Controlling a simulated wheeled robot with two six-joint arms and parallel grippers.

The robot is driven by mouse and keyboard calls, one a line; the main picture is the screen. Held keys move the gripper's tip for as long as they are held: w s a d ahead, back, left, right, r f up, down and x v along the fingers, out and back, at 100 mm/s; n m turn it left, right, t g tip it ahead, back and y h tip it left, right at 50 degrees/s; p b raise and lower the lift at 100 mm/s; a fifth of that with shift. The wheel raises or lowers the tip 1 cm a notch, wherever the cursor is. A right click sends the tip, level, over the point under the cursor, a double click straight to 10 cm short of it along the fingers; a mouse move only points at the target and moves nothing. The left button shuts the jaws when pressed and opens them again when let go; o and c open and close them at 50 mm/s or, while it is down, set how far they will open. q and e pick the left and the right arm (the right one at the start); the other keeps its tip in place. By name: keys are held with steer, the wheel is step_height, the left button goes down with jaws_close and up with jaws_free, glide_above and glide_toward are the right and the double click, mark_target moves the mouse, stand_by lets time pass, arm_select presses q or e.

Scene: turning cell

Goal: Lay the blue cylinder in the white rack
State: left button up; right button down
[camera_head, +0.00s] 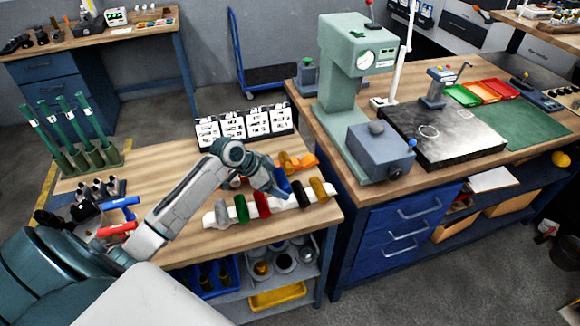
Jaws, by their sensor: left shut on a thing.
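The white rack (282,205) lies on the wooden bench with several colored cylinders in it: grey, green (241,209), red (262,204), black (300,194) and yellow (318,189). My left gripper (277,187) is over the rack, between the red and black cylinders, and is shut on the blue cylinder (283,181). The blue cylinder is tilted and partly hidden by the gripper. I cannot tell whether it touches the rack. My right gripper is not in view.
Orange parts (298,161) lie just behind the gripper. White cards (244,125) stand at the bench's back edge. Green upright tools (75,135) and red and blue hand tools (118,229) are at the left. A green press (350,70) stands on the right bench.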

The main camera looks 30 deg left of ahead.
mark_target(276, 202)
arm_select(q)
steer(key=shift+w, duration=0.3)
steer(key=shift+s, duration=0.2)
steer(key=shift+s+d+f+b, duration=0.1)
steer(key=shift+s+f+b, duration=0.25)
steer(key=shift+s+b, duration=0.5)
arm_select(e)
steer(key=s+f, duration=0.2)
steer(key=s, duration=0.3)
arm_select(q)
steer(key=shift+w+f+b, duration=0.2)
steer(key=shift+f+b, duration=0.2)
steer(key=shift+f, duration=0.15)
steer(key=shift+w+f+b, duration=0.2)
steer(key=shift+f+b, duration=0.15)
steer(key=shift+f, duration=0.2)
step_height(276, 202, down, 2)
steer(key=shift+f+b, duration=0.2)
steer(key=shift+b, duration=0.7)
steer(key=shift+f, duration=0.25)
steer(key=shift+f+b, duration=0.25)
steer(key=shift+b, duration=0.05)
steer(key=shift+f, duration=0.4)
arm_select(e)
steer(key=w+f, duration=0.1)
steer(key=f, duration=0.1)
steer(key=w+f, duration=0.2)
